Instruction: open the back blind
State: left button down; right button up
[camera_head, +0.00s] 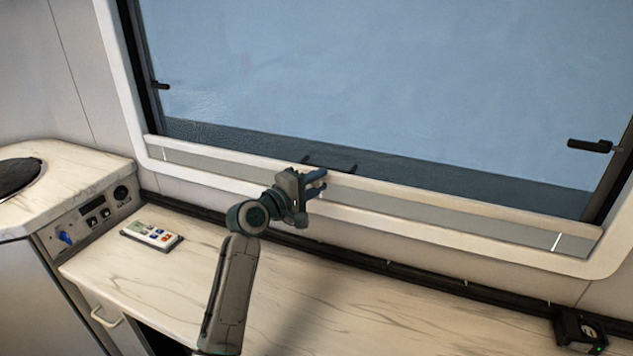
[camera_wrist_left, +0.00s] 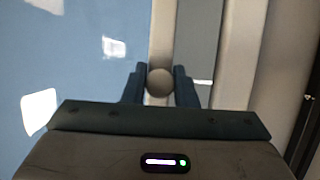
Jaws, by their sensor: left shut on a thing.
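The back blind shows as a long pale bar (camera_head: 450,204) across the bottom of the window, with a narrow grey strip under it. My left gripper (camera_head: 314,184) is at the middle of this bar. In the left wrist view my two blue fingers (camera_wrist_left: 159,86) are shut on a small round knob (camera_wrist_left: 159,80) on the pale bar (camera_wrist_left: 163,40). In the head view the fingers hide the knob. My right gripper is in neither view.
The window glass (camera_head: 370,80) is uncovered above the bar, with dark latches (camera_head: 590,146) at its sides. A marbled counter (camera_head: 330,300) lies below. A white remote-like panel (camera_head: 151,235) lies at left, near a stove unit (camera_head: 60,190). A small black device (camera_head: 582,330) stands at lower right.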

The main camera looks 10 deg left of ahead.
pick_arm(q)
jog(key=c, duration=1.2)
grip_release()
jog(key=shift+s+a, duration=0.2)
jog(key=shift+s, duration=0.05)
jog(key=b+v, duration=0.1)
jog(key=v, duration=0.9)
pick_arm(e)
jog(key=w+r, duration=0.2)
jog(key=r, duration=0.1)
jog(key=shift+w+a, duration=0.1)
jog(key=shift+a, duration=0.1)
pick_arm(q)
jog(key=shift+s, duration=0.1)
